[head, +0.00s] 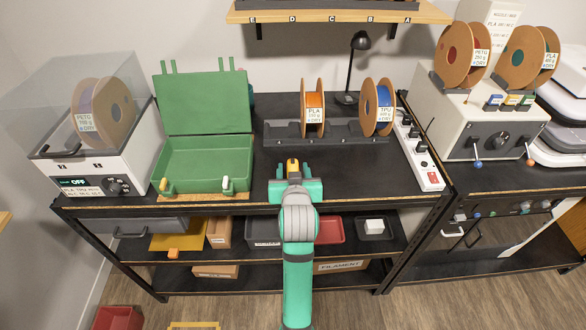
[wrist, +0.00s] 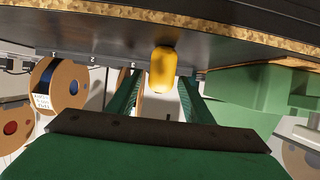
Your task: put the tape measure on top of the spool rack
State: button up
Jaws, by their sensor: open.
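The yellow tape measure (head: 293,164) stands on the dark bench top, in front of the spool rack. My gripper (head: 293,176) is open at the near side of it, low over the bench. In the wrist view, which looks upside down, the tape measure (wrist: 163,70) shows between and just beyond the open fingers (wrist: 160,92). I cannot tell whether a finger touches it. The dark grey spool rack (head: 281,131) lies behind it and carries an orange spool (head: 313,107) and a blue spool (head: 378,107). The rack's left part is bare.
An open green case (head: 203,164) stands left of my gripper. A white power strip (head: 420,158) lies at the right bench edge. A black lamp (head: 352,75) stands behind the rack. A wooden wall shelf (head: 338,17) hangs above.

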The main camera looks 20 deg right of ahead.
jog(key=v, duration=1.1)
jog(key=s+a+f+n+t+y, duration=0.1)
jog(key=s+a+f, duration=0.4)
jog(key=s+f, duration=0.25)
jog(key=s+a+f+n+y, duration=0.1)
jog(key=s+a+f, duration=0.45)
jog(key=f, duration=0.25)
jog(key=s+a+y, duration=0.1)
jog(key=s+a, duration=0.2)
jog(key=s, duration=0.7)
jog(key=s+a+n+t, duration=0.1)
jog(key=s+a, duration=0.1)
jog(key=s, duration=0.9)
jog(key=shift+s+a+f+y, duration=0.15)
jog(key=shift+a+f+y, duration=0.05)
jog(key=shift+a+y, duration=0.2)
jog(key=shift+c, duration=0.4)
